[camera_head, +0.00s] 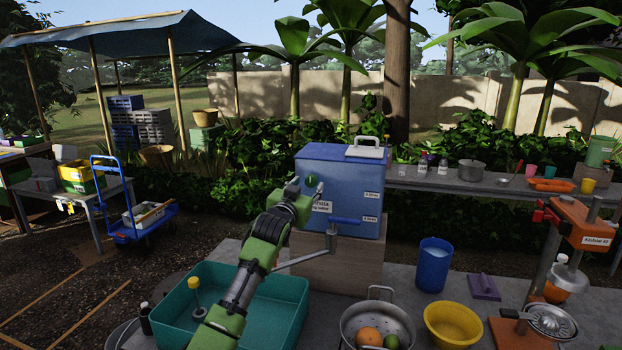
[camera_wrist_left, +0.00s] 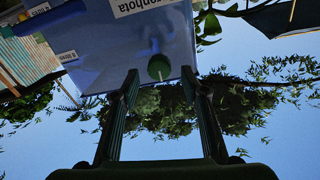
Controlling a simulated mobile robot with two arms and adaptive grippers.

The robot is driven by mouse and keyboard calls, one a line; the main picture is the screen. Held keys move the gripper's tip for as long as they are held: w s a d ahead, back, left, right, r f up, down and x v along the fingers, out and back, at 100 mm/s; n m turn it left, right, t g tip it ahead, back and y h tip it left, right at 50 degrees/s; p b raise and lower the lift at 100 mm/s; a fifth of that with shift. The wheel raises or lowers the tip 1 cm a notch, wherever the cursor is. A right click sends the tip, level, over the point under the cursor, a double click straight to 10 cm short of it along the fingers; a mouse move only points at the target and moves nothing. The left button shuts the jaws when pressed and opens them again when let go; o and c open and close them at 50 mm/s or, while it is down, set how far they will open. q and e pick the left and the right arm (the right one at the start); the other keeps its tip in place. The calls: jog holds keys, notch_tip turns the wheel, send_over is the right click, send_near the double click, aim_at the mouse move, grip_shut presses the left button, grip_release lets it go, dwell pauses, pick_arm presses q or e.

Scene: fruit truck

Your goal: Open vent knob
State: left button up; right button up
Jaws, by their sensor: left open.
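The vent knob (camera_head: 311,181) is a small round green knob on the front of the blue drink dispenser (camera_head: 345,170), near its upper left. It also shows in the left wrist view (camera_wrist_left: 159,66). My left gripper (camera_head: 296,187) is open and beside the knob in the head view. In the left wrist view its two dark fingers (camera_wrist_left: 159,76) point toward the dispenser, with the knob between the fingertips in the picture. I cannot tell whether either finger touches it. My right gripper is not in view.
The dispenser stands on a wooden block (camera_head: 337,267), with a tap and lever low on its front. A teal basin (camera_head: 287,298), a colander (camera_head: 378,322), a blue cup (camera_head: 433,265), a yellow bowl (camera_head: 452,323) and a juicer press (camera_head: 566,235) stand around the counter.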

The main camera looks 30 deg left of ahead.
aim_at(310, 182)
pick_arm(q)
jog(key=shift+p+x, duration=0.5)
jog(key=shift+x, duration=1.8)
jog(key=c, duration=1.1)
